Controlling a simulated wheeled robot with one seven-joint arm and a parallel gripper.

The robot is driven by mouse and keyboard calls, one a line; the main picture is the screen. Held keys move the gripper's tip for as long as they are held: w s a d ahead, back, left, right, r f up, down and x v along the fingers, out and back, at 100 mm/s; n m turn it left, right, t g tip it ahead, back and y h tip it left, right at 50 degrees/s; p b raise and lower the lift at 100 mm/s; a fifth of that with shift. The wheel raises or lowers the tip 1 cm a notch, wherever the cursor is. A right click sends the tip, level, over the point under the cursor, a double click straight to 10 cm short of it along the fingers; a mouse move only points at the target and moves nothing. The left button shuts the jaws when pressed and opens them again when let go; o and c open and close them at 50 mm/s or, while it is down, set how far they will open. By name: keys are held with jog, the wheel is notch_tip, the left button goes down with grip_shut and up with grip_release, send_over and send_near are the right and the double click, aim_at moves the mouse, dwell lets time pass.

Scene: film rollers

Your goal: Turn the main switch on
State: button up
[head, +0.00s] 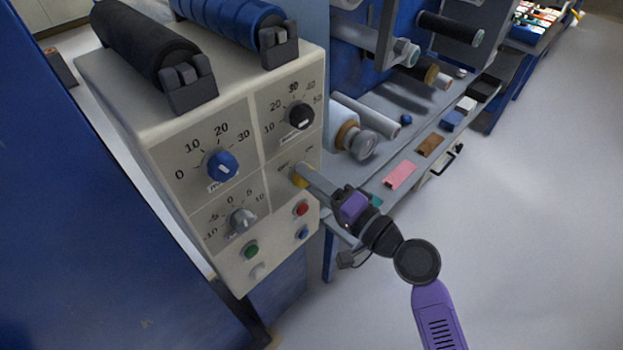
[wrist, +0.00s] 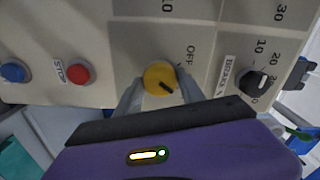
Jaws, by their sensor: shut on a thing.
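The main switch (wrist: 160,78) is a round yellow knob with a dark pointer mark, on the beige control panel (wrist: 105,40). An "OFF" label stands beside it in the wrist view. In the head view the switch (head: 300,175) is mostly hidden by my gripper. My gripper (head: 306,174) reaches the panel from the right. In the wrist view its two fingers (wrist: 160,84) stand on either side of the yellow knob, shut on it. The pointer mark slants toward the lower right in the wrist view.
Around the switch are a blue dial (head: 221,166), a black dial (head: 299,116), a grey dial (head: 242,221), a red button (head: 302,209), a green button (head: 251,250) and a blue button (head: 302,233). Rollers (head: 135,45) lie on top. A bench with cards stands right; open floor lies beyond.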

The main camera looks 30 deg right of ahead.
jog(key=shift+f, duration=0.1)
jog(key=o, duration=1.4)
jog(key=shift+c, duration=0.2)
jog(key=shift+s, duration=0.1)
jog(key=b+v, duration=0.1)
jog(key=v, duration=0.6)
jog(key=shift+s+d, duration=0.15)
jog(key=shift+s, duration=0.15)
